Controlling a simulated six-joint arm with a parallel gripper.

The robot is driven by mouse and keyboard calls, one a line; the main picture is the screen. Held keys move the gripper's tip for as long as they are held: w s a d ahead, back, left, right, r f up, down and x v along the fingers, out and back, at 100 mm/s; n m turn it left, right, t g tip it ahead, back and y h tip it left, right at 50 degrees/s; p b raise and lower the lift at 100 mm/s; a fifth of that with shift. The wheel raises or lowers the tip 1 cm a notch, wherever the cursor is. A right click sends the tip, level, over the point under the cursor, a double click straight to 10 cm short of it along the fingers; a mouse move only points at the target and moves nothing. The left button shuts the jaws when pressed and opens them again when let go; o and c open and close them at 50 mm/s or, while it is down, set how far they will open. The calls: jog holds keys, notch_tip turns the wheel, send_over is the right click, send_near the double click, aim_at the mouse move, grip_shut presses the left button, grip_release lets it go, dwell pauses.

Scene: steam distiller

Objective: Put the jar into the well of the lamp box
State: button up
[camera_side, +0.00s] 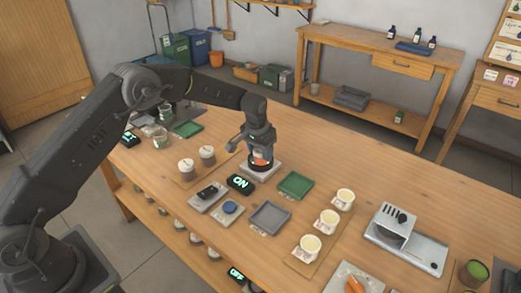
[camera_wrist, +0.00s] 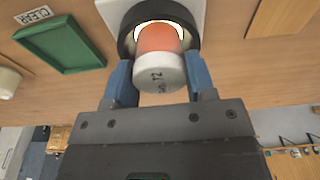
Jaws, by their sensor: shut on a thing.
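The jar (camera_wrist: 160,62) has a white lid marked "T2" and orange-red contents. It also shows in the side view (camera_side: 261,157), below my gripper. My gripper (camera_wrist: 162,84) has its blue fingers shut on the lid end of the jar, one on each side. The lamp box (camera_side: 248,169) is a pale square base with a black ring (camera_wrist: 127,38) around its well. The jar's far end lies inside the ring's outline, with a bright glow around it. The jar looks about upright. Its bottom is hidden, so I cannot tell whether it touches the well floor.
A lit "ON" display (camera_side: 240,183) stands just in front of the lamp box. A green tray (camera_side: 295,185) and a grey tray (camera_side: 269,217) lie to the right. Two lidded jars on a wooden board (camera_side: 187,182) stand to the left. Several white cups (camera_side: 329,220) stand further right.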

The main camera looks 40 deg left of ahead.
aim_at(257, 152)
jog(key=o, duration=0.9)
jog(key=shift+f, duration=0.1)
jog(key=shift+o, duration=0.2)
notch_tip(257, 152, up, 12)
jog(key=s, duration=0.2)
jog(key=shift+r, duration=0.2)
